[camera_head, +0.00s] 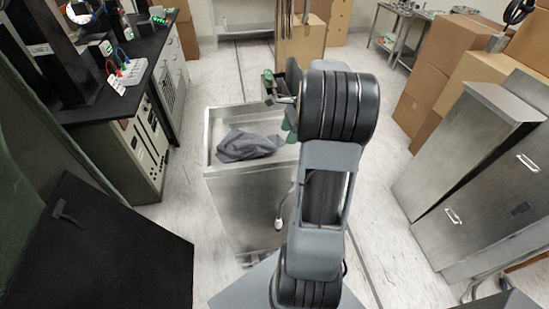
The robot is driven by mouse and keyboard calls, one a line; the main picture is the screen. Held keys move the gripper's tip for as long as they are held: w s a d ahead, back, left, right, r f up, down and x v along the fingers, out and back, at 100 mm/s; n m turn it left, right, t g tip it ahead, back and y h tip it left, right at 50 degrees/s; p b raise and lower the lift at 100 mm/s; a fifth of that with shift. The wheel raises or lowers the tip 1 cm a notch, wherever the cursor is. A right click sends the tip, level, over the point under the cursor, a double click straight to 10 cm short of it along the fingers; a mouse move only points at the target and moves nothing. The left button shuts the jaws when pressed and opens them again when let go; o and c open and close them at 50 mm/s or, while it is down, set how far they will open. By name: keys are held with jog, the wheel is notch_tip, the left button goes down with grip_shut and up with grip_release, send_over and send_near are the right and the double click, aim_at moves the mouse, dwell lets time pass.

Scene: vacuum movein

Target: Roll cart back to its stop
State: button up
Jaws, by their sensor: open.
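A stainless steel cart (240,205) stands upright on the floor in the middle, just ahead of my base. A crumpled grey cloth (247,146) lies in its shallow top tray. My gripper (275,101), with green finger parts, is open above the cart's far right corner. It appears empty, and my arm hides the cart's right side. I cannot tell whether it touches the cart's rim. No stop for the cart can be made out clearly.
A black-topped bench (120,90) with instruments runs along the left. Cardboard boxes (440,65) and steel cabinets (470,160) line the right. A dark panel (100,245) is at front left.

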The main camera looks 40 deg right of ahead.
aim_at(275, 159)
jog(key=x, duration=1.3)
jog(key=shift+d+f, duration=0.15)
jog(key=shift+f, duration=0.2)
jog(key=shift+c, duration=0.3)
grip_shut()
jog(key=shift+w, duration=0.1)
